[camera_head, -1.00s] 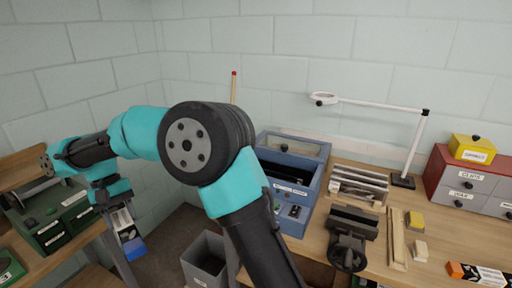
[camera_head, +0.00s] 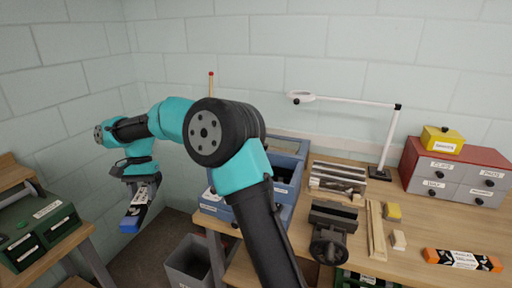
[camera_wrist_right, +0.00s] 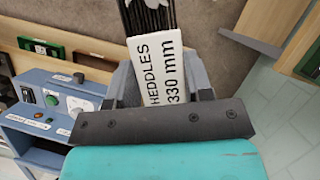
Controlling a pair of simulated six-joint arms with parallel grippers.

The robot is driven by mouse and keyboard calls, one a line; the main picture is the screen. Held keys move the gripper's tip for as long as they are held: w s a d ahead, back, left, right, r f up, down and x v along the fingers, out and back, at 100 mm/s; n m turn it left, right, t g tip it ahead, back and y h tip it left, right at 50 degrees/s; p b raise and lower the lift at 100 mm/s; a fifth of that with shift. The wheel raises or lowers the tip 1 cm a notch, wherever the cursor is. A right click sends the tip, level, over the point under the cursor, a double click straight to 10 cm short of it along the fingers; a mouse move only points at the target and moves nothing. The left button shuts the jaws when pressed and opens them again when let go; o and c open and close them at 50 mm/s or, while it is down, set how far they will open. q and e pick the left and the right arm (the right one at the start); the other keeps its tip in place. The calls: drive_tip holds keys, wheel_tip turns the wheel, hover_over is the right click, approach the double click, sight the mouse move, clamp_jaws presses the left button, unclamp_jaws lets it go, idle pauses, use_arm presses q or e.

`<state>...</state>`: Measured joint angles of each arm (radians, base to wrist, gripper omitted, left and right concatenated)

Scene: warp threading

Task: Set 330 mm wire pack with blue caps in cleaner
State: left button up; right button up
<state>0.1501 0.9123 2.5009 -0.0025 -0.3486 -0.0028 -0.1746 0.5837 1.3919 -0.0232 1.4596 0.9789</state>
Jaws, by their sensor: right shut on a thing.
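The wire pack (camera_head: 134,212) is in my right gripper (camera_head: 143,186) at the left of the head view. It hangs tilted in the air, with a blue cap at its lower end. In the right wrist view the pack's white label (camera_wrist_right: 161,70) reads "HEDDLES 330 mm", with dark wires beyond it. The right gripper (camera_wrist_right: 160,95) is shut on the pack. The blue cleaner (camera_head: 286,187) stands on the bench, partly hidden behind my right arm; the pack is well to its left. The cleaner's panel with knobs (camera_wrist_right: 50,101) shows in the wrist view. My left gripper is not in view.
A grey bin (camera_head: 190,262) stands on the floor below the bench. A vise (camera_head: 332,226), a rack of metal bars (camera_head: 338,178), a magnifier lamp (camera_head: 390,135) and a red drawer cabinet (camera_head: 457,170) are to the right. A green drawer box (camera_head: 42,232) stands at left.

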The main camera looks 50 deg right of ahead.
drive_tip(key=s+d+m+t, duration=0.3)
drive_tip(key=d+m, duration=0.8)
drive_tip(key=d, duration=1)
drive_tip(key=s+d+r+m+t+h, duration=0.1)
drive_tip(key=s+d+m+t, duration=0.2)
drive_tip(key=d+m, duration=0.9)
drive_tip(key=d+t, duration=0.1)
drive_tip(key=d, duration=0.9)
drive_tip(key=shift+d, duration=0.15)
drive_tip(key=shift+f, duration=0.15)
drive_tip(key=shift+f, duration=5.65)
drive_tip(key=shift+f, duration=0.45)
drive_tip(key=o, duration=1.3)
drive_tip(key=shift+c, duration=0.2)
